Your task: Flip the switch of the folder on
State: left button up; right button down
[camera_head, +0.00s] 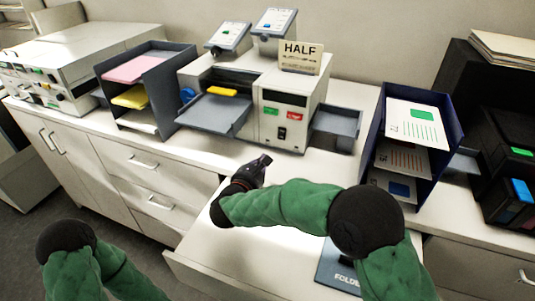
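The folder (310,98), a pale machine with a HALF sign (301,57) on top, stands at the middle of the counter. A small black switch (283,133) is on its front, below a green and a red button. Its on or off position is too small to tell. My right gripper (264,160) is dark and is in front of and below the switch, apart from it, near the counter's front edge. Its fingers are too small to tell whether they are open. My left arm (75,250) shows at the bottom left; its gripper is out of view.
A grey feed tray (215,113) and an output tray (335,128) flank the front panel. A dark paper rack (165,85) is left, a blue rack (440,115) right. A drawer (215,255) stands open below, with a FOLDER-labelled item (338,272).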

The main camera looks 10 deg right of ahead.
aim_at(279, 138)
jog(key=b+x, duration=0.1)
jog(key=x, duration=1.2)
jog(key=shift+s+b, duration=0.1)
jog(key=shift+b, duration=0.3)
jog(key=shift+d+f+b, duration=0.1)
jog(key=shift+f+b, duration=0.15)
jog(key=shift+b, duration=0.55)
jog(key=shift+w+r, duration=0.1)
jog(key=shift+w, duration=0.15)
